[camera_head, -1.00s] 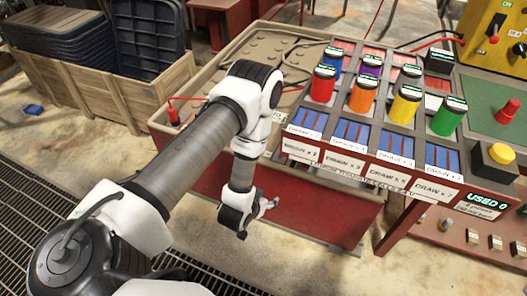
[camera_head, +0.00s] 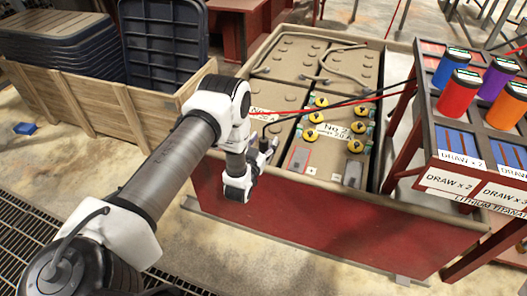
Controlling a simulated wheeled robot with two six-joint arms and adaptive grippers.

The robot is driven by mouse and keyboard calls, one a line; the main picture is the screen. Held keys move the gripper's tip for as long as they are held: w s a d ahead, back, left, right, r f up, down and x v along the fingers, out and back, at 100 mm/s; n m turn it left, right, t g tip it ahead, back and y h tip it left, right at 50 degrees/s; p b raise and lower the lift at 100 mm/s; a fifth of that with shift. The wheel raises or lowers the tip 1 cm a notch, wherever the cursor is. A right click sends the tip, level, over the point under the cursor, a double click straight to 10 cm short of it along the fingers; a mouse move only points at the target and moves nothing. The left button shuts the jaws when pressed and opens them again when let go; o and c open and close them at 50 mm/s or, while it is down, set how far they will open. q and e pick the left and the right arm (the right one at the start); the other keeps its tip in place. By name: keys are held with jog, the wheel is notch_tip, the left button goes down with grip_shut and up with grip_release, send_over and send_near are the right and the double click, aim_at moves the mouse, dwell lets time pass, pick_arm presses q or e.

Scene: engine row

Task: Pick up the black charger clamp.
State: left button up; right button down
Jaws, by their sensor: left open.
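My left gripper (camera_head: 264,151) is open at the left front edge of the red battery box (camera_head: 330,215). Its fingers point up and to the right, over the rim. I cannot make out the black charger clamp. A black cable (camera_head: 352,103) runs in from the right, beside a red cable (camera_head: 392,91), toward the area behind my gripper. The end of the black cable is hidden or too small to tell there. My right gripper is not in view.
Tan batteries with several yellow caps (camera_head: 309,134) fill the box. A wooden crate (camera_head: 120,106) with dark lids (camera_head: 165,42) stands at the left. A red rack with coloured cylinders (camera_head: 459,93) stands at the right. The floor in front is clear.

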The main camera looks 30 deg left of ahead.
pick_arm(q)
grip_shut()
